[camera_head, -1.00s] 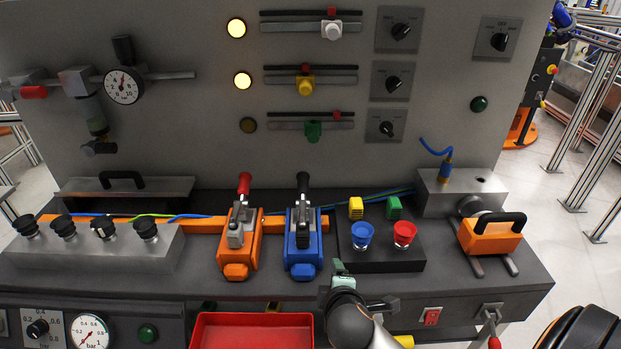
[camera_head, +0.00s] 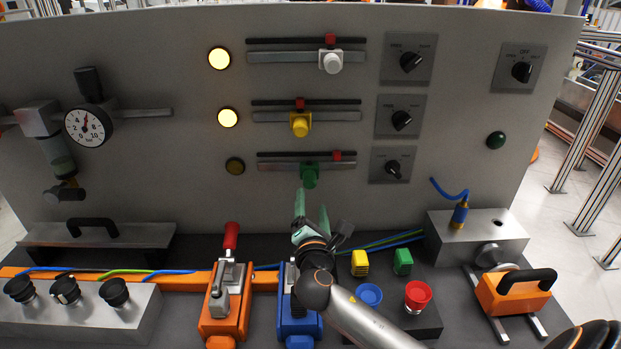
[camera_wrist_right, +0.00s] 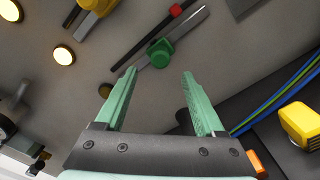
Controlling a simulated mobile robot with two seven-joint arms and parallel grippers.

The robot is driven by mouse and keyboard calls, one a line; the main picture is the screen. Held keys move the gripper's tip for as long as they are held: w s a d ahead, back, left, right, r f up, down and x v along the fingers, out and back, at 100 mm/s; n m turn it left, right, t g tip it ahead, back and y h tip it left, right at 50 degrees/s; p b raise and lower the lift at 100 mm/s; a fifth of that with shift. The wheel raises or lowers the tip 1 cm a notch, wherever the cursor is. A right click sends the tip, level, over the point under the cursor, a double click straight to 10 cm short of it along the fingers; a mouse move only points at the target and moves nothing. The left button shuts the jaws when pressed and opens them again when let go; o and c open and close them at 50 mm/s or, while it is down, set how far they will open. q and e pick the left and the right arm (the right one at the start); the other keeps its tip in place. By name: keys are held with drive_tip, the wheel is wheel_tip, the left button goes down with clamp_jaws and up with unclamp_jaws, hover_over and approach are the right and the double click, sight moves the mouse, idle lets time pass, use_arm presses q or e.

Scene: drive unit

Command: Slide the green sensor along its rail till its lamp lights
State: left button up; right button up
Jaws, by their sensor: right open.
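The green sensor (camera_head: 310,176) sits on the lowest rail (camera_head: 275,166), near the rail's middle. A red marker (camera_head: 337,156) sits on the dark strip above that rail, to the right of the sensor. The lamp (camera_head: 235,166) left of this rail is dark. My right gripper (camera_head: 312,196) is open and empty just below the sensor. In the right wrist view its two green fingers (camera_wrist_right: 158,75) are apart, with the sensor (camera_wrist_right: 160,53) beyond their tips and the red marker (camera_wrist_right: 176,10) farther along. My left gripper is not in view.
Above are a yellow sensor (camera_head: 300,125) and a white sensor (camera_head: 331,62) on their own rails, both with lit lamps. Knobs (camera_head: 393,167) stand right of the rails. Orange and blue clamps (camera_head: 226,300) stand on the bench below.

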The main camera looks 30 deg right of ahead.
sight(311, 185)
drive_tip(key=x, duration=1)
drive_tip(key=shift+d, duration=0.15)
clamp_jaws()
idle(1.1)
